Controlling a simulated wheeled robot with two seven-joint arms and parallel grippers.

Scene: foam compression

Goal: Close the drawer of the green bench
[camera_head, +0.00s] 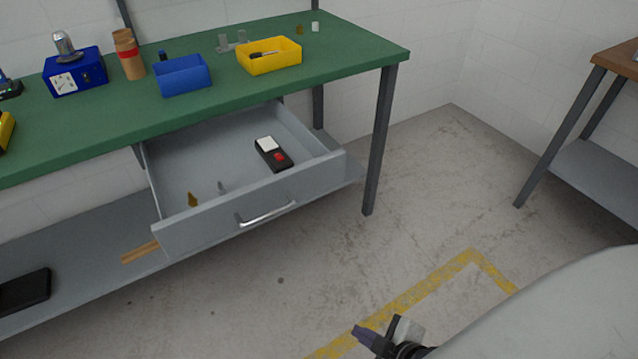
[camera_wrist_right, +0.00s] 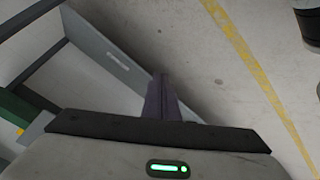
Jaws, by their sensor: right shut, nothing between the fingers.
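The green bench (camera_head: 330,55) has a grey drawer (camera_head: 185,235) pulled well out below its top. The drawer front carries a curved metal handle (camera_head: 267,214). Inside the drawer lie a dark device (camera_head: 272,154) with a white and a red patch, a small brown piece (camera_head: 193,199) and a small grey piece. My right gripper (camera_head: 362,335) is in front of the drawer, to the lower right and apart from it. Its fingers (camera_wrist_right: 160,98) are shut and empty in the right wrist view, where the drawer front (camera_wrist_right: 110,48) also shows. My left gripper is out of view.
On the bench top stand a blue bin (camera_head: 182,76), a yellow bin (camera_head: 269,55), a brown cylinder (camera_head: 128,54) and a blue box device (camera_head: 75,72). A lower shelf (camera_head: 85,275) runs below. A brown-topped table (camera_head: 621,58) stands at right. The floor before the drawer is clear.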

